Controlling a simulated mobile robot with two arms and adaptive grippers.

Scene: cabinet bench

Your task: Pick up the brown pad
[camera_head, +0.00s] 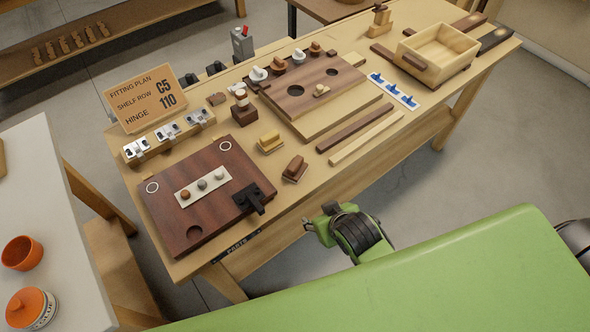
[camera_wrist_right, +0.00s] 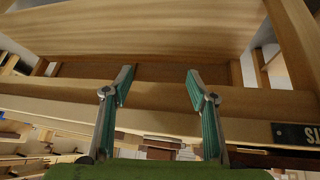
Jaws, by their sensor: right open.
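A brown pad (camera_head: 295,167), a small block with a brown top, lies near the front edge of the bench (camera_head: 205,266), right of a similar yellow pad (camera_head: 269,142). My right gripper (camera_head: 318,226) is in front of the bench's front edge, apart from the pad and to its lower right. In the right wrist view the two fingers (camera_wrist_right: 160,88) are spread with nothing between them, facing the bench's wooden front edge and underside. I cannot make out the brown pad clearly in that view. My left gripper is not in view.
Brown and pale strips (camera_head: 366,138) lie right of the pad. A board with holes (camera_head: 345,98) and a wooden box (camera_head: 438,52) stand behind. A PARTS label (camera_head: 237,246) marks the front edge.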

